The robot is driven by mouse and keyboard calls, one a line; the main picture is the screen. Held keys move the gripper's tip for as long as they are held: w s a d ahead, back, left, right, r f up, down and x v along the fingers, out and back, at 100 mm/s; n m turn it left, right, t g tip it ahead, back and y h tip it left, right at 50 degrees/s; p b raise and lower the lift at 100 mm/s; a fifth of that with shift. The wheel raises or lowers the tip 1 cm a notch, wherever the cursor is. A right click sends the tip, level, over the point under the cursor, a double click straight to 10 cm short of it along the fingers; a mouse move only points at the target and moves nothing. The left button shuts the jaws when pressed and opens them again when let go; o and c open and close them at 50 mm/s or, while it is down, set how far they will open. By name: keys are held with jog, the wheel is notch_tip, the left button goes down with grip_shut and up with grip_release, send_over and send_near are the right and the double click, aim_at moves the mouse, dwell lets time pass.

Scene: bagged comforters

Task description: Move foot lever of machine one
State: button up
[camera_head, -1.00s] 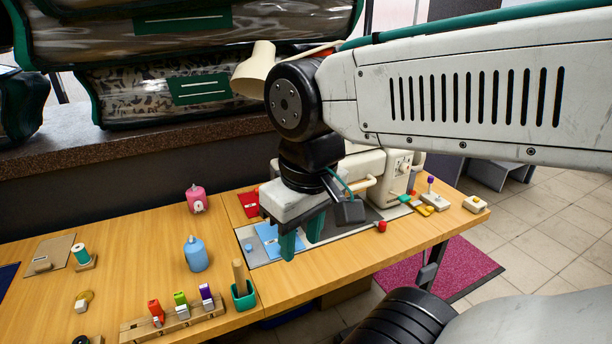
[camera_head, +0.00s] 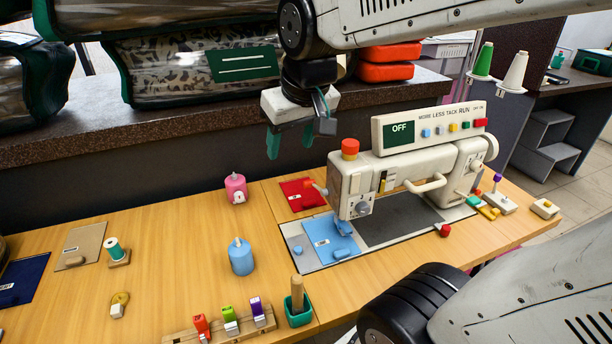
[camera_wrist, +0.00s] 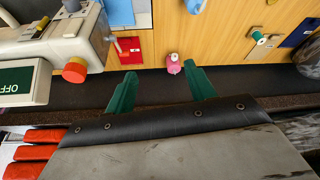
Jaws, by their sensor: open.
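The cream sewing machine (camera_head: 405,172) stands on the wooden table, with a panel (camera_head: 432,126) reading OFF on top. A red knob (camera_head: 350,147) tops its head, and a small red-tipped lever (camera_head: 319,188) sticks out at the head's left side. I cannot tell which part is the foot lever. A red ball knob (camera_head: 444,230) sits at the bed's front edge. My gripper (camera_head: 290,140) is open and empty, held up left of the machine head and apart from it. In the wrist view, my gripper (camera_wrist: 160,75) has nothing between its green fingers, and the red knob (camera_wrist: 75,70) shows to the left.
A raised dark ledge (camera_head: 190,128) with bagged comforters (camera_head: 200,65) runs behind the table. A pink bottle (camera_head: 236,188), a blue bottle (camera_head: 241,257), a green cup (camera_head: 299,310) and a rack of coloured clips (camera_head: 229,322) stand left of the machine. Bare tabletop lies between them.

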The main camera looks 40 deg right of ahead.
jog(key=w+d+f+m+g, duration=0.1)
jog(key=w+d+f+g, duration=0.1)
jog(key=w+d+f, duration=0.6)
jog(key=m+g, duration=0.1)
jog(key=g, duration=0.1)
send_over(309, 181)
notch_tip(309, 181, down, 6)
jog(key=shift+f, duration=0.25)
jog(key=shift+d+f, duration=0.1)
jog(key=shift+f, duration=3.9)
grip_shut()
